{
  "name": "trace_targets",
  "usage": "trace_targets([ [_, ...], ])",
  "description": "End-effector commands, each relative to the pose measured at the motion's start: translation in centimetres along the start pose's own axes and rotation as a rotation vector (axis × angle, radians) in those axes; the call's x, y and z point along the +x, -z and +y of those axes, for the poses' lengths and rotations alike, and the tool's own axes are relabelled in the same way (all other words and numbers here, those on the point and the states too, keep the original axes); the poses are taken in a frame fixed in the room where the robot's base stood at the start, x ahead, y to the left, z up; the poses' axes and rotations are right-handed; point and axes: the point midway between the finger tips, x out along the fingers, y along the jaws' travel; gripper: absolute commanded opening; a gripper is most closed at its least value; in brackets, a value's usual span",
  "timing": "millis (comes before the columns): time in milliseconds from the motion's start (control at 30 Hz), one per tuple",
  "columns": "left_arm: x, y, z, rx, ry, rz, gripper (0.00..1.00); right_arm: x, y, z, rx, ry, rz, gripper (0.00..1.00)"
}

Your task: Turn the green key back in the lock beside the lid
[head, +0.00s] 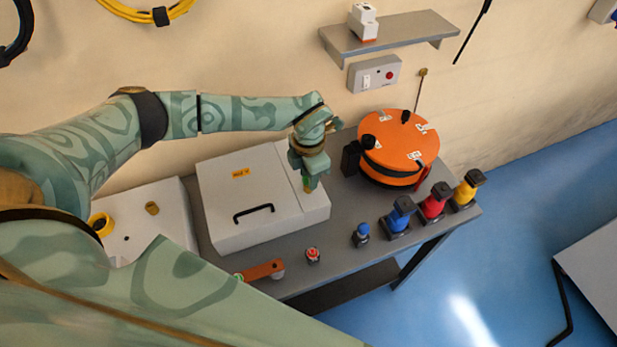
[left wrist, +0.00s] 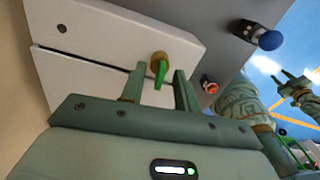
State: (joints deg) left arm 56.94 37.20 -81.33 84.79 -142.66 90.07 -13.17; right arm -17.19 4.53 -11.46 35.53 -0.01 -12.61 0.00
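The white box (head: 218,228) has a closed lid (head: 225,190) with a black handle (head: 253,213) and an orange label. Beside the lid, a brass lock (left wrist: 159,58) with the green key (left wrist: 160,74) sits on the box's side strip (head: 300,190). My left gripper (head: 308,185) points down over this strip. In the left wrist view its two fingers (left wrist: 158,88) are spread, one on each side of the key, with gaps visible. In the head view the gripper mostly hides the lock and key. What looks like my right gripper (left wrist: 284,76) is small at the right of the left wrist view.
An orange drum (head: 400,145) stands to the right of the box. Blue (head: 400,215), red (head: 434,203) and yellow (head: 467,188) posts line the table's right front. A red button (head: 313,255) and a blue knob (head: 361,234) stand in front. A grey shelf (head: 395,35) hangs above.

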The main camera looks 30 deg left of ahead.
Motion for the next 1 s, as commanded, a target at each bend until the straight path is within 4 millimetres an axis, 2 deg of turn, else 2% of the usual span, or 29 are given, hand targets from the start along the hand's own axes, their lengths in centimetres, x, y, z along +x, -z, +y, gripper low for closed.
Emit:
trace_targets([
  [233,-0.1,0.0,0.0,0.002,0.000,0.000,0.31,0.0,0.0,0.1,-0.001,-0.001,0.000,0.36],
  [367,-1.4,-0.1,0.1,0.003,-0.002,-0.002,0.31,-0.1,0.0,0.1,-0.001,-0.002,0.000,0.36],
  [467,-3.5,-0.1,0.1,0.003,-0.003,-0.003,0.31,-0.2,0.0,0.1,-0.001,-0.002,0.000,0.36],
  [800,-12.4,-0.1,0.1,0.002,-0.003,-0.003,0.31,-0.2,0.0,0.1,-0.001,-0.002,0.000,0.36],
  [1000,-15.5,0.0,0.1,0.001,-0.001,-0.001,0.31,-0.2,0.0,0.1,0.000,-0.002,0.000,0.36],
])
